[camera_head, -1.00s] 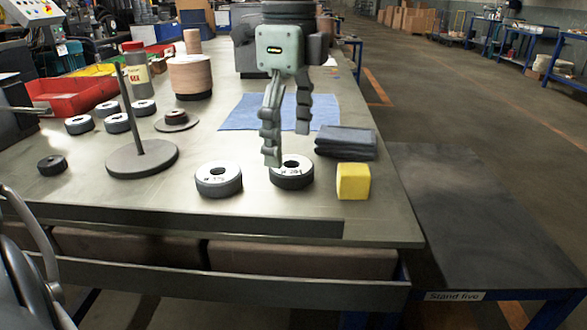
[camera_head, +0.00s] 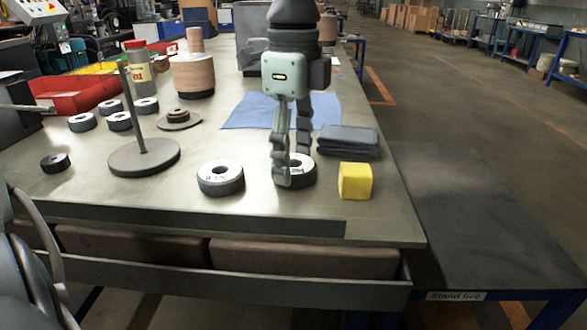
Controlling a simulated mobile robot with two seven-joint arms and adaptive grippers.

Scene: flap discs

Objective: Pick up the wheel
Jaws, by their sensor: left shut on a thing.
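Two flap wheels with white labelled tops and dark rims lie near the front of the table. My left gripper (camera_head: 292,168) points down over the right one and is shut on this wheel (camera_head: 305,177). One finger is on the wheel's near left side, and the other goes down behind its hub area. The fingers hide part of the wheel and its label. It is at about table height; I cannot tell if it is lifted. The other labelled wheel (camera_head: 221,178) lies just to the left, apart from the gripper. My right gripper is not in view.
A yellow block (camera_head: 355,181) and a folded dark cloth (camera_head: 347,140) lie close on the right. A round stand with an upright rod (camera_head: 143,158) stands to the left. Several smaller wheels, a red bin (camera_head: 75,93) and a blue cloth (camera_head: 248,112) lie farther back.

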